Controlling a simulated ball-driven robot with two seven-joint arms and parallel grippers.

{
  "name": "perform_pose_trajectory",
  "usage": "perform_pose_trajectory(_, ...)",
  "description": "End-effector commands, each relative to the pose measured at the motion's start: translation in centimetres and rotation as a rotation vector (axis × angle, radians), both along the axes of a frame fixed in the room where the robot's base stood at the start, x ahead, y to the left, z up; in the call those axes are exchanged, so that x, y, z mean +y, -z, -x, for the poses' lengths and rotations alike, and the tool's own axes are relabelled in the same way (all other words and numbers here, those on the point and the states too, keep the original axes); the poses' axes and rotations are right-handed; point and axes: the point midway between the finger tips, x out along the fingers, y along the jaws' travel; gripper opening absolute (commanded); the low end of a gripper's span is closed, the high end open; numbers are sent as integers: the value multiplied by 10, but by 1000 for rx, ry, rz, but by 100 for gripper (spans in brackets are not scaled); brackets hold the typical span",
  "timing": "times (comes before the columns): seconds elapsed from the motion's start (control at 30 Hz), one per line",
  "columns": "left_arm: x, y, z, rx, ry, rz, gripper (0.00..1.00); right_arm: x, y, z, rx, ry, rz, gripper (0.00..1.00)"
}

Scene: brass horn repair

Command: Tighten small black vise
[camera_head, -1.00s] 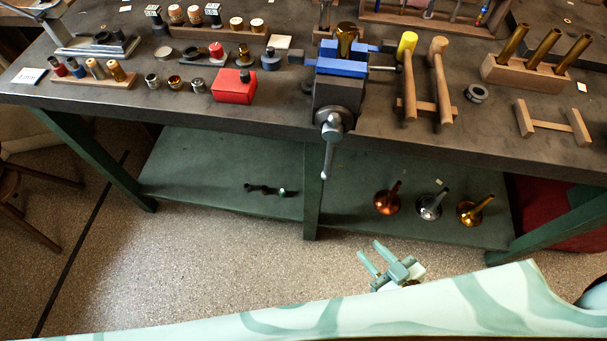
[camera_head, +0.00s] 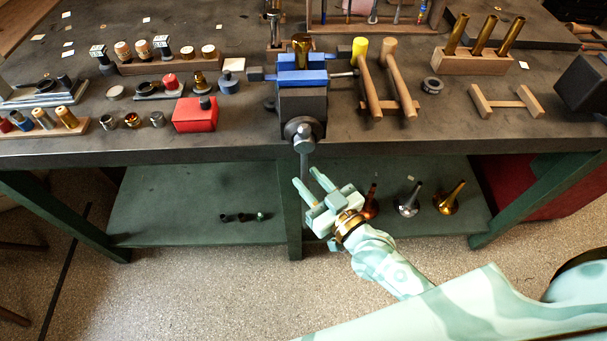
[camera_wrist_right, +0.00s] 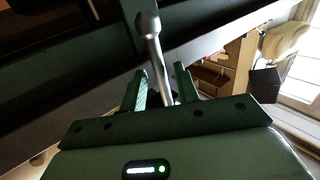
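The small vise (camera_head: 303,103) is black with blue jaws (camera_head: 302,77) and sits at the bench's front edge. A brass cylinder (camera_head: 302,44) shows upright at its jaws. Its grey metal handle (camera_head: 304,163) hangs down in front of the bench. My right gripper (camera_head: 306,177) is open at the handle's lower part. In the right wrist view the handle (camera_wrist_right: 154,50) runs between the two spread fingers (camera_wrist_right: 161,88), and I see no finger closed on it. The handle's lower end is partly hidden by the gripper. My left gripper is not in view.
Two mallets (camera_head: 368,85) stand right of the vise, and a red box (camera_head: 195,115) is to its left. Below is a green shelf (camera_head: 180,205) with several brass and silver mouthpiece-like pieces (camera_head: 408,205). A green bench leg (camera_head: 293,215) stands behind my gripper.

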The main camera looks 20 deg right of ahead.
Motion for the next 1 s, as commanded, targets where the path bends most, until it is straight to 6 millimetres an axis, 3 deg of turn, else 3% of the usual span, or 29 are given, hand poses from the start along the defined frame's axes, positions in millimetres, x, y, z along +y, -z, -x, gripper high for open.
perform_pose_trajectory(0.2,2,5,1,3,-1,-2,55,7,1,-22,1,0,1,31)
perform_pose_trajectory(0.5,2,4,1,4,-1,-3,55,8,0,-24,1,0,1,31)
perform_pose_trajectory(0.63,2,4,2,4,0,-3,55,7,0,-24,1,0,1,0)
perform_pose_trajectory(1.0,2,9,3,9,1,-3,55,9,2,-31,-7,0,-26,0)
